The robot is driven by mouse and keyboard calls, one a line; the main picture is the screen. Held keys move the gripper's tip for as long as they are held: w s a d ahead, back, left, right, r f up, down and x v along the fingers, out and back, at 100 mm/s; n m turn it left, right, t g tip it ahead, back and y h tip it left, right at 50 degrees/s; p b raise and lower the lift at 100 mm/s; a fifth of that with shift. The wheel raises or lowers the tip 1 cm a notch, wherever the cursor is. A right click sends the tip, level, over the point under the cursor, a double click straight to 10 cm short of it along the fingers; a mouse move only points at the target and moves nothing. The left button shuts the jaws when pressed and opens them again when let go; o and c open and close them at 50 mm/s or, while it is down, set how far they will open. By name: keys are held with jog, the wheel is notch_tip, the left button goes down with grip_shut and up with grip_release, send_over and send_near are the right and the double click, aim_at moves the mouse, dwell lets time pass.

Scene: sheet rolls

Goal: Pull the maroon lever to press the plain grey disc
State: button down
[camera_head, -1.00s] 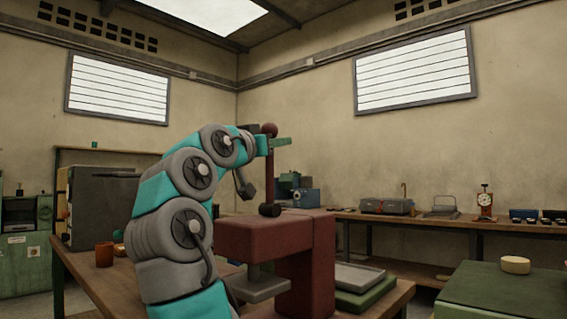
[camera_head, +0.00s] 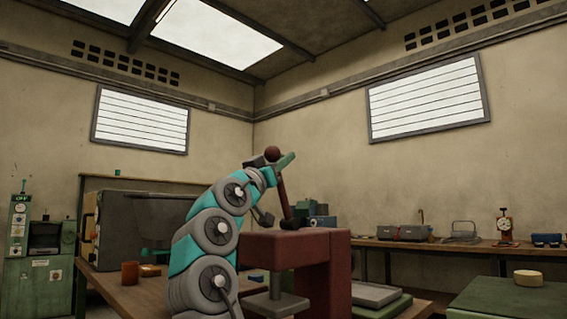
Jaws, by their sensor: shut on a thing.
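The maroon lever (camera_head: 282,192) rises from a dark pivot (camera_head: 290,223) on top of the maroon press (camera_head: 285,246). It leans left at the top and ends in a round maroon knob (camera_head: 272,154). My gripper (camera_head: 279,166) is shut on the lever just below the knob; its teal fingers partly cover it. Below the press head, a grey ram (camera_head: 275,283) reaches down to a grey plate (camera_head: 272,304). I cannot make out a separate plain grey disc at the ram, nor whether the ram touches anything.
A grey tray on a green block (camera_head: 384,305) lies right of the press. An orange-brown cup (camera_head: 130,273) stands on the wooden bench at left. A cream disc (camera_head: 528,278) sits on a green table at right.

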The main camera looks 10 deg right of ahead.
jog(key=c, duration=0.8)
grip_release()
jog(key=shift+s+a+r, duration=0.25)
jog(key=shift+a, duration=0.1)
jog(key=shift+o, duration=0.2)
jog(key=shift+f, duration=0.1)
jog(key=shift+w+d, duration=0.1)
jog(key=shift+d, duration=0.05)
jog(key=shift+f, duration=0.1)
jog(key=b+v, duration=0.2)
jog(key=v, duration=0.5)
jog(key=shift+s+a+f, duration=0.2)
jog(key=shift+s+a, duration=0.05)
